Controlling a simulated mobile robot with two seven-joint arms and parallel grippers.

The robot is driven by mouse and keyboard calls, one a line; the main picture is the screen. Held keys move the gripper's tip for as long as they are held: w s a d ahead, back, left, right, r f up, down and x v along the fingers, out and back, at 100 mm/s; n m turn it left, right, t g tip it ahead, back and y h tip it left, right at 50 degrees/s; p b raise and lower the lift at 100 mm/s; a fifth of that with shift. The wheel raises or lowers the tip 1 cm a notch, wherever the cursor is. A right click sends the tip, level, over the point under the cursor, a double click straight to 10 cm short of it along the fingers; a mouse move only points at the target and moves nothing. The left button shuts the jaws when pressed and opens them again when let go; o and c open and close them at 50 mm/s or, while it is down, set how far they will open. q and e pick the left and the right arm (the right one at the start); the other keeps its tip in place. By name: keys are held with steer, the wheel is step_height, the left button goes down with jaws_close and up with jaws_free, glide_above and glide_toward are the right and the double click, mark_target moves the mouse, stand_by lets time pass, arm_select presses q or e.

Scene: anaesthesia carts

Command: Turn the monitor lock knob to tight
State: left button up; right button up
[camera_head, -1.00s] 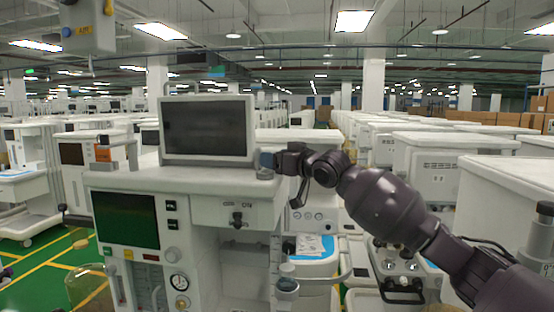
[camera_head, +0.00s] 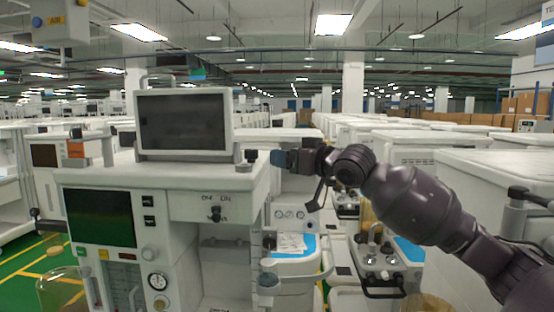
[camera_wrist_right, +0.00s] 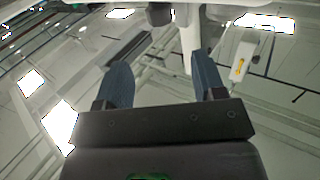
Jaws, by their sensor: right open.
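The monitor (camera_head: 184,122) stands upright on top of the anaesthesia cart (camera_head: 170,178), with its dark screen facing me. A small black knob (camera_head: 251,155) sits on a pale mount at the monitor's lower right corner; I take it as the lock knob. My right gripper (camera_head: 279,158) is just right of this knob, with a small gap between them, and points left toward it. In the right wrist view its two blue fingers (camera_wrist_right: 162,75) are spread with nothing between them. A dark rounded part shows at the top edge there; I cannot tell whether it is the knob. My left gripper is not in view.
The cart front has a green-black display (camera_head: 101,218) and a black switch knob (camera_head: 216,214). A grey box (camera_head: 60,22) hangs at upper left. More white carts (camera_head: 495,185) stand close on the right, below and behind my right arm.

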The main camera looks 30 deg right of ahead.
steer(key=shift+s+d, duration=0.1)
steer(key=shift+s, duration=0.15)
